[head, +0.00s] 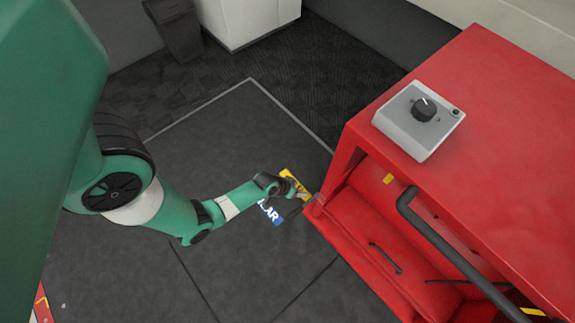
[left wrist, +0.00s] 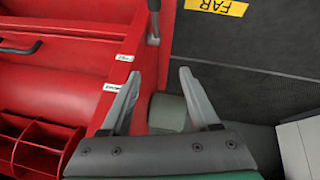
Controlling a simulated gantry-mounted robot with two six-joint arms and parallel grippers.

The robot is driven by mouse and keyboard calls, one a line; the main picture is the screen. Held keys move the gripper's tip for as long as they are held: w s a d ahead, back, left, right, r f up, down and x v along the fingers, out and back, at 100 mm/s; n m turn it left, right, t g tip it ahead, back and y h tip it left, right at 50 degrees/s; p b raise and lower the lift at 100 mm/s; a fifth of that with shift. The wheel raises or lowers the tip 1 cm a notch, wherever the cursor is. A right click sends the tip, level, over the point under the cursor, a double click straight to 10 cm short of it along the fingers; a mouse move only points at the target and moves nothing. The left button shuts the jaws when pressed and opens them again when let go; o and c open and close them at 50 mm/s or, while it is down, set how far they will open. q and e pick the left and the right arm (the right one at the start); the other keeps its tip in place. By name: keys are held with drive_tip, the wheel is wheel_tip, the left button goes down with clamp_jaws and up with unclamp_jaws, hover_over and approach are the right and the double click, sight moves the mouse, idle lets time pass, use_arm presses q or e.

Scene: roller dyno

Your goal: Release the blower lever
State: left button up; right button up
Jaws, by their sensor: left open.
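A slim grey lever (left wrist: 153,28) shows at the top of the left wrist view, at the side edge of the red cabinet (left wrist: 75,65). I take it to be the blower lever. My left gripper (left wrist: 160,73) is open, with its two fingers spread and nothing held between them. The lever lies beyond the fingertips, apart from them in the picture. In the head view my left gripper (head: 303,191) is at the near left corner of the red cabinet (head: 490,110), and the lever is too small to make out there. My right gripper is not in view.
Two small white labels, one upper (left wrist: 124,57) and one lower (left wrist: 112,87), sit along the cabinet edge. A grey box with a black knob (head: 424,109) stands on the cabinet top. A black bar handle (head: 450,255) crosses the front. Open dark floor (head: 240,130) lies left.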

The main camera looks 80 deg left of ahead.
use_arm(q)
drive_tip(key=g+h, duration=0.1)
approach(292, 214)
drive_tip(key=s+r, duration=0.1)
drive_tip(key=shift+m, duration=0.4)
drive_tip(key=b+x, duration=0.6)
drive_tip(key=x, duration=0.1)
drive_tip(key=b+x, duration=0.3)
drive_tip(key=x, duration=0.1)
drive_tip(key=shift+w+d+f, duration=0.1)
drive_tip(key=shift+w, duration=0.25)
clamp_jaws()
